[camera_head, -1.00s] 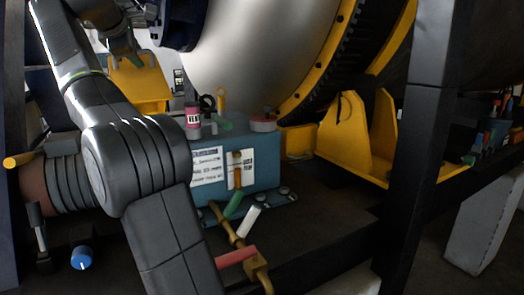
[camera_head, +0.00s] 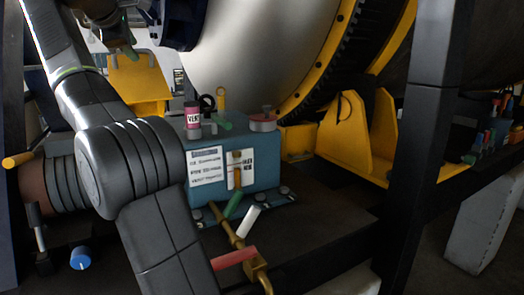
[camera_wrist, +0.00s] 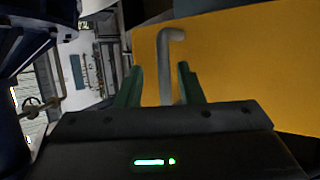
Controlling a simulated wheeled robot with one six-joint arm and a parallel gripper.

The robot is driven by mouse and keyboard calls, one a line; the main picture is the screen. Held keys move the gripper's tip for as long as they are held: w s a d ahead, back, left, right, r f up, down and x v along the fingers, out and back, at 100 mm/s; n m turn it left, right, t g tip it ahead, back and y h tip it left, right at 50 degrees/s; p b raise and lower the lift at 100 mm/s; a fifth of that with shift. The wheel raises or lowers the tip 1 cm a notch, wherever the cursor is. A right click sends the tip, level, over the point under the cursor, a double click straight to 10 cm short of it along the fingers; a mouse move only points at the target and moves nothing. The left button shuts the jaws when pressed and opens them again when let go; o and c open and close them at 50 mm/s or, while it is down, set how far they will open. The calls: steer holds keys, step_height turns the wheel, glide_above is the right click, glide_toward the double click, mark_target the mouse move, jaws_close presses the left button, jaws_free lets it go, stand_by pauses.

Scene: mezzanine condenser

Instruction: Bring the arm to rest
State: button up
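My gripper (camera_wrist: 160,88) shows in the wrist view with two green fingers standing apart. A grey bent rod (camera_wrist: 168,65) with a hooked top shows between the fingers, against a yellow surface (camera_wrist: 235,65). I cannot tell whether the rod is between the fingers or behind them; no finger visibly touches it. In the head view my arm rises along the left side and its end is at the top left, near a yellow block (camera_head: 138,80). Part of a green finger (camera_head: 130,50) shows there; the rest of the gripper is hard to make out.
A blue-grey box (camera_head: 265,165) with labels carries a pink can (camera_head: 192,118) marked VENT and a round red-grey part (camera_head: 263,122). Pipes with a green handle (camera_head: 233,205), a white handle (camera_head: 249,220) and a red handle (camera_head: 234,258) stand before it. A dark post (camera_head: 425,130) rises at right.

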steer(key=shift+x, duration=1.15)
steer(key=shift+s+d+f, duration=0.25)
steer(key=shift+s+f, duration=0.2)
steer(key=shift+f, duration=0.05)
steer(key=shift+r, duration=0.1)
